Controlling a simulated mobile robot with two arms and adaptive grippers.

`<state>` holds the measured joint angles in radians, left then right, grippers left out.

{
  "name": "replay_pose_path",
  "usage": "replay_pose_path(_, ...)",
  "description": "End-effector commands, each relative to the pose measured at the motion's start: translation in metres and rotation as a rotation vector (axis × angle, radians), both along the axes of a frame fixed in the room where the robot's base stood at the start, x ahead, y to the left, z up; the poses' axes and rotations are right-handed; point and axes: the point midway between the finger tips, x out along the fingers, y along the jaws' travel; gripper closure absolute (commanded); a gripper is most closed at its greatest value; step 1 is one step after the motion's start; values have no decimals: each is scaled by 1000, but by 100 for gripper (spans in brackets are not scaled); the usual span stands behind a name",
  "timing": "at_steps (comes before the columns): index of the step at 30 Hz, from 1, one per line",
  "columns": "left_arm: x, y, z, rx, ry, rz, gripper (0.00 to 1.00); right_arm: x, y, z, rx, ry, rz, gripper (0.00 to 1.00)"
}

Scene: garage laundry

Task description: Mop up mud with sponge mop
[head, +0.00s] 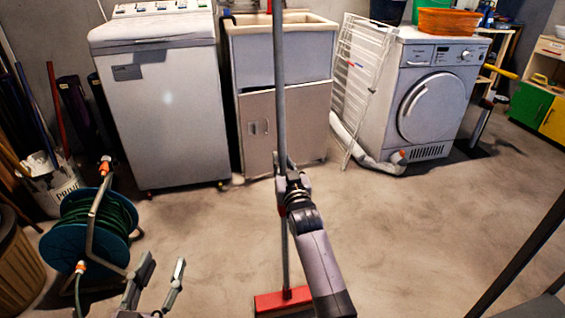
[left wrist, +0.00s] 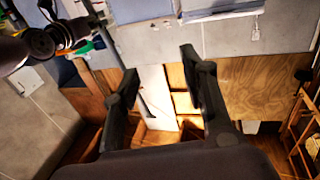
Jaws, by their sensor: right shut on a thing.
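The sponge mop has a long grey pole (head: 279,85) and a red head (head: 270,302). It stands nearly upright in front of me, its head low at the bottom of the head view, partly hidden by my right arm. My right gripper (head: 289,178) is shut around the pole about mid-height. My left gripper (head: 163,268) is low at the left, apart from the mop, its fingers spread with nothing between them. The left wrist view also shows its two open dark fingers (left wrist: 158,75). I cannot make out a distinct mud patch on the brownish floor (head: 400,215).
A blue hose reel (head: 75,238) stands close to my left gripper. A white top-loading washer (head: 165,110), a sink cabinet (head: 290,118), a drying rack (head: 352,85) and a front-loading washer (head: 425,105) line the back wall. The floor right of the mop is mostly clear.

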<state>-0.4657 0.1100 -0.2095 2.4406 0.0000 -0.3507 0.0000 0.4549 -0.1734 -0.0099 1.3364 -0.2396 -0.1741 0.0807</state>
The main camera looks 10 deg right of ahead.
Motion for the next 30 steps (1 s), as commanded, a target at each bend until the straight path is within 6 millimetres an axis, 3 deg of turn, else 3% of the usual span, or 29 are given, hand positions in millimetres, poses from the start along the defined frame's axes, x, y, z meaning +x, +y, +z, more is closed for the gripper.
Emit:
replay_pose_path(17,-11,11,-52,72,285,19,60,-4,0,13,0,-5,0,100)
replay_pose_path(30,-32,22,-90,124,504,32,60,-6,0,20,0,-5,0,100)
